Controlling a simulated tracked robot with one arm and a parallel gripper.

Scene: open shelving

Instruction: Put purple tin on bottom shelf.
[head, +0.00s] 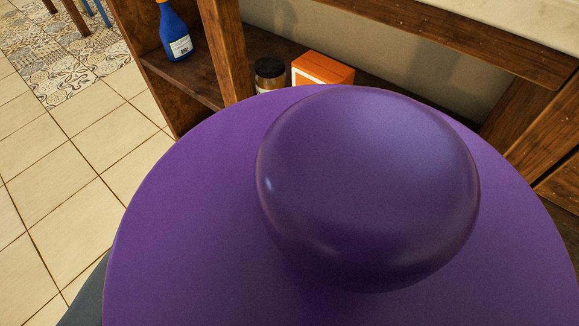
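The purple tin (190,235) fills most of the head view, very close to the camera and seen from above. Its top is a broad, flat, round lid with a large, glossy, rounded knob (368,185) in the middle. The tin's sides and underside are hidden. My gripper's fingers do not show, so I cannot see whether they touch the tin. A wooden shelf board (190,80) shows behind the tin. The tin covers much of the shelving, and I cannot tell which level this board is.
On the shelving stand a blue bottle (174,32), a dark-lidded jar (269,75) and an orange box (322,69). A wooden post (226,50) rises between bottle and jar. A pale top (500,15) is at upper right. Tiled floor (60,170) lies clear at left.

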